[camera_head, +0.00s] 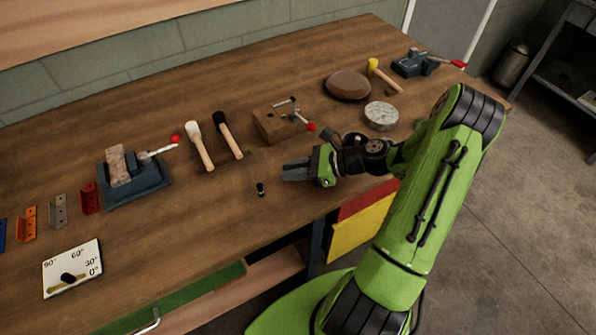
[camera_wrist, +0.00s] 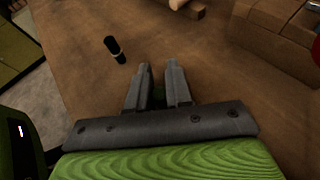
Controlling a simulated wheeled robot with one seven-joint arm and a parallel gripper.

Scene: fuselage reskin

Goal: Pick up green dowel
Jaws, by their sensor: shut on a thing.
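My gripper (camera_head: 284,172) is low over the front part of the workbench, pointing left in the head view. In the wrist view its two grey fingers (camera_wrist: 159,77) are a narrow gap apart. A small dark green piece, the green dowel (camera_wrist: 158,98), shows between the fingers near their base. Most of it is hidden, and the head view does not show it. The gripper is shut on it.
The bench's front edge is close.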

